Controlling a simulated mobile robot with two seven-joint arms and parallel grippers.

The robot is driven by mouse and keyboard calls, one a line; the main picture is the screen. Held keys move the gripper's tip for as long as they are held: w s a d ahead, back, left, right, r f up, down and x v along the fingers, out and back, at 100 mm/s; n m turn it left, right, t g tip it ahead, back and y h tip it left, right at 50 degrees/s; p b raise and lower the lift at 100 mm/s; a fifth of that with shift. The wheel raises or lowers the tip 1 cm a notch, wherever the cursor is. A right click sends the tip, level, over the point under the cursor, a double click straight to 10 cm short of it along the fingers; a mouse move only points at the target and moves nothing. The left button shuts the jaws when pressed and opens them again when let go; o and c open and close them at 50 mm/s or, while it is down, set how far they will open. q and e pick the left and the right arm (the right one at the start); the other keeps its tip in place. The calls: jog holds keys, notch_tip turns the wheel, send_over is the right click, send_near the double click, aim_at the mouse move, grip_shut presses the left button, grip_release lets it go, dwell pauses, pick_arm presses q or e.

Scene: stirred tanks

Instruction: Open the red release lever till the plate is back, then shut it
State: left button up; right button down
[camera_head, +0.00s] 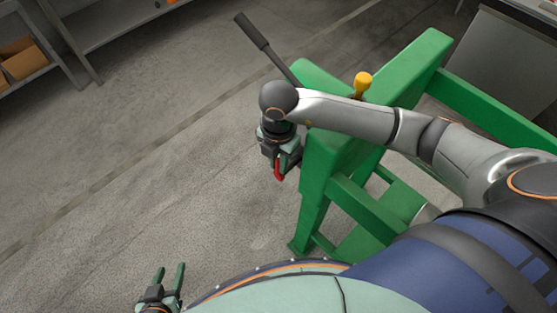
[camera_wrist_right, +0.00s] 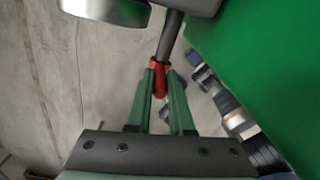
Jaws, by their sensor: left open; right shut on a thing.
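The red release lever (camera_head: 279,171) shows at the tip of my right gripper (camera_head: 283,158), beside the green frame. In the right wrist view the red lever (camera_wrist_right: 159,78) sits between the two green fingers of my right gripper (camera_wrist_right: 161,88), which is shut on it. A grey rod runs up from the lever's red collar. My left gripper (camera_head: 168,281) is open and empty at the bottom left, far from the lever. I cannot make out the plate in either view.
A green frame (camera_head: 318,185) stands right of my right gripper. A long black-handled bar (camera_head: 252,32) and a yellow knob (camera_head: 362,82) rise from it. Shelves with cardboard boxes (camera_head: 24,60) stand at the top left. The floor at left is clear.

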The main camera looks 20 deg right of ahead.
dwell(0.8)
jog(key=shift+s+d+f, duration=0.1)
jog(key=shift+s+f, duration=0.05)
jog(key=shift+s, duration=0.05)
jog(key=shift+s+t+b, duration=0.2)
jog(key=shift+t+b, duration=0.25)
jog(key=shift+t, duration=0.25)
jog(key=shift+y, duration=0.3)
